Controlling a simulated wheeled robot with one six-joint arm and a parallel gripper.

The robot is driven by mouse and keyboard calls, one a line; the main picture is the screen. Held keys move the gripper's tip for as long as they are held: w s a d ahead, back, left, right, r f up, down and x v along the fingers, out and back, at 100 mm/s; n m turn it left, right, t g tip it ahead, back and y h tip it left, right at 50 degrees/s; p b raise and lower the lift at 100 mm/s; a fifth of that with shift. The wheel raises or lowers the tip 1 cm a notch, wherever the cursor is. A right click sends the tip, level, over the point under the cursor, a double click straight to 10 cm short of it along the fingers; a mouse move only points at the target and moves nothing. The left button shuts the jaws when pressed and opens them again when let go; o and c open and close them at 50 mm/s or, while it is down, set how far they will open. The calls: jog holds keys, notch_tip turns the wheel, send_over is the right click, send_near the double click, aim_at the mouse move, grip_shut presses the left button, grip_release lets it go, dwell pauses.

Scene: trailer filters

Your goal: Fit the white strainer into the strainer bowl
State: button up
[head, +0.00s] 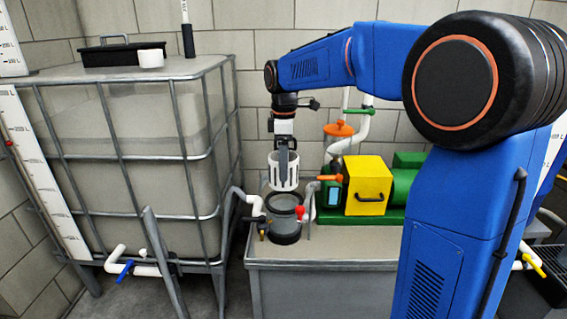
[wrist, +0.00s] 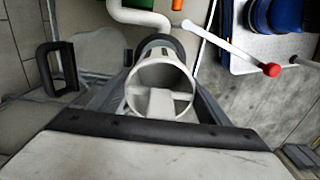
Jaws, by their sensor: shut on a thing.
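The white strainer (head: 284,178), a slotted open-topped cylinder, hangs roughly upright from my gripper (head: 286,158). The gripper is shut on its upper part. The bowl is mostly hidden behind the strainer there. I cannot tell how exactly the two line up.
A yellow box (head: 368,186) and green pump (head: 408,184) stand further right. A black tray (head: 110,55) sits on the tank.

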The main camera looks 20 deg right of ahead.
jog(key=shift+d+f, duration=0.1)
jog(key=shift+f, duration=2.75)
jog(key=shift+f, duration=2.55)
jog(key=o, duration=1.3)
jog(key=shift+f, duration=0.1)
jog(key=shift+c, duration=0.2)
notch_tip(320, 180, up, 18)
jog(key=shift+f, duration=0.25)
